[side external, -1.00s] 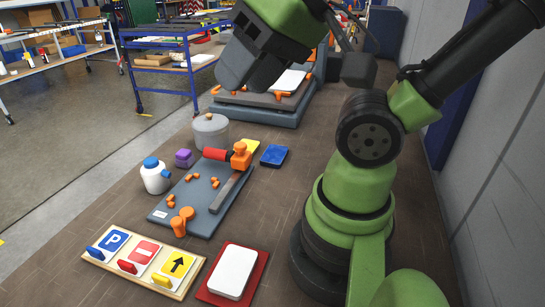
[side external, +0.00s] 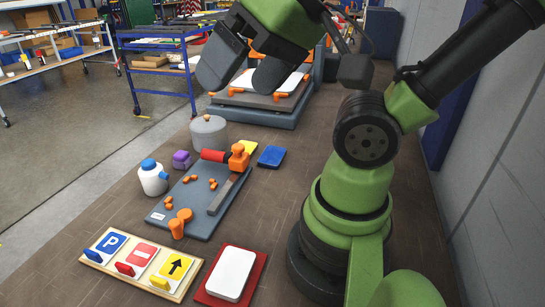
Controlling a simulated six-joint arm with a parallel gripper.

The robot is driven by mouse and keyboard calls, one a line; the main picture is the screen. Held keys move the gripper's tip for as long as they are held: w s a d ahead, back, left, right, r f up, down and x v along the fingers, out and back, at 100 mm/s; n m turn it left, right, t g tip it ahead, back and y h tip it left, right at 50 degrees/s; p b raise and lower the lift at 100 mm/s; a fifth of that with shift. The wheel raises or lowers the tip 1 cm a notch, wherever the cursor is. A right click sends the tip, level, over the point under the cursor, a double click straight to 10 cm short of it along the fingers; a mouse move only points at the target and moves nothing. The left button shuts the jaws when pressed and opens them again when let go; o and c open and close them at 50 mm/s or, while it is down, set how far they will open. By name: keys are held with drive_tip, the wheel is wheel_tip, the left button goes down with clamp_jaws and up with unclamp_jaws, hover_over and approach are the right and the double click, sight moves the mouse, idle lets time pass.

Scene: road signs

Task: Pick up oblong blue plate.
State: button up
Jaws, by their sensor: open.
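The oblong blue plate (side external: 271,156) lies flat on the brown work surface, just right of a yellow piece (side external: 248,146) and the orange clamp-like tool (side external: 239,157).
A grey mat (side external: 190,222) with orange pieces lies in front of the plate. A grey cylinder (side external: 208,133), purple block (side external: 181,159) and white bottle (side external: 153,180) stand left. A sign board (side external: 190,285) and red tray (side external: 262,266) lie nearest. Brown surface right of the plate is clear.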

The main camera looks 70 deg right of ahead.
drive_tip(key=w+d+f+m+g+h, duration=0.2)
drive_tip(key=w+d+m, duration=0.3)
drive_tip(key=w+d, duration=0.2)
drive_tip(key=m+g, duration=0.5)
drive_tip(key=m, duration=0.4)
hover_over(272, 155)
wheel_tip(272, 155, down, 24)
drive_tip(key=shift+s+a+r, duration=0.1)
drive_tip(key=shift+a+r, duration=0.05)
drive_tip(key=shift+r, duration=0.05)
drive_tip(key=shift+f, duration=2.8)
drive_tip(key=shift+c, duration=0.4)
drive_tip(key=c, duration=0.9)
